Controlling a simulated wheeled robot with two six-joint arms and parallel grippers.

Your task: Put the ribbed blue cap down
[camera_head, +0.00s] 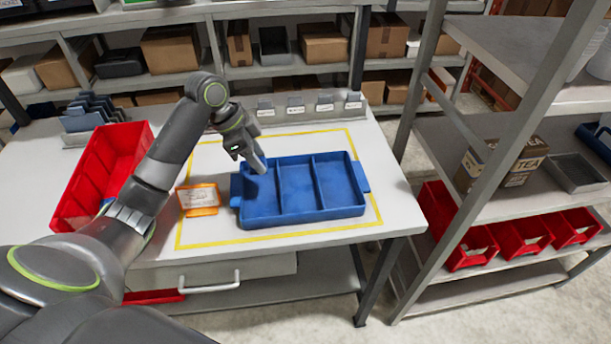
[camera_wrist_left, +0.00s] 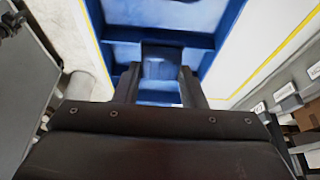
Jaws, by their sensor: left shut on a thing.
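My left gripper (camera_head: 258,165) is over the left compartment of the blue three-compartment tray (camera_head: 278,219), fingers pointing down. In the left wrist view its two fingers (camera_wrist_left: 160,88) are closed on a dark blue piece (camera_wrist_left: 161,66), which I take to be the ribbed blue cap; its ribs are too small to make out. In the head view the cap is hidden by the fingers. I cannot tell whether it touches the tray floor. The tray's compartments look empty in the head view. My right gripper is not in view.
The tray lies inside a yellow outline (camera_head: 305,234) on the white table. An orange-framed card (camera_head: 199,199) stands left of it, beside a red bin (camera_head: 125,150). Small labelled holders (camera_head: 295,105) line the back edge. A metal shelf rack (camera_head: 482,190) stands at right.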

